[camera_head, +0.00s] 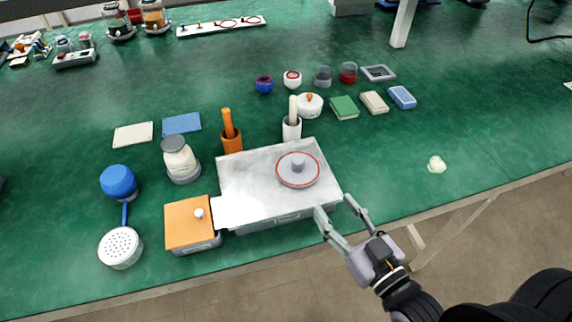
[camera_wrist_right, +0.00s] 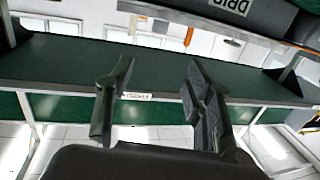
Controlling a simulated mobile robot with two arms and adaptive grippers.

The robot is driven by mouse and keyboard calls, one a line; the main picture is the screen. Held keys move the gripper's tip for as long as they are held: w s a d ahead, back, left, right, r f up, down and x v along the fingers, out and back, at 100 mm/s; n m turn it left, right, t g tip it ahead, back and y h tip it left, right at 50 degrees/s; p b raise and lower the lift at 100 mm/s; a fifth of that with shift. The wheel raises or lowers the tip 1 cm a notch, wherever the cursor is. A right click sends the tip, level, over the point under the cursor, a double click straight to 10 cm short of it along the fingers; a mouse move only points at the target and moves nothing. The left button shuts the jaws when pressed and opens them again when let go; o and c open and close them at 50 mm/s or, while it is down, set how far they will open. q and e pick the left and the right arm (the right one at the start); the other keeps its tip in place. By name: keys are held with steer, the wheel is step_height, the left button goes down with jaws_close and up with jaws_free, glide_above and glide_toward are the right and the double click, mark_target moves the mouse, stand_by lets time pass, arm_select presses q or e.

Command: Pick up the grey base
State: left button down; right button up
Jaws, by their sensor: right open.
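My right gripper (camera_head: 334,204) is open and empty at the tray's front right corner, to the right of and nearer than the base. In the right wrist view, my open fingers (camera_wrist_right: 160,68) point toward the table's front edge, and the tray's front with upside-down lettering (camera_wrist_right: 232,8) shows at the top. The base is not visible there. My left gripper is not in view.
The green table (camera_head: 400,150) is mostly clear to the right.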

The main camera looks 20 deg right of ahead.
steer(key=p, duration=0.1)
glide_toward(301, 165)
steer(key=x, duration=0.3)
steer(key=r+x, duration=0.1)
steer(key=x, duration=0.1)
steer(key=shift+w+a, duration=0.1)
steer(key=shift+w, duration=0.2)
steer(key=shift+w+a+f, duration=0.15)
steer(key=shift+w, duration=0.35)
steer(key=x, duration=0.2)
steer(key=f+p+x, duration=0.1)
steer(key=x, duration=0.2)
steer(key=shift+s, duration=0.1)
steer(key=shift+c, duration=0.2)
jaws_close()
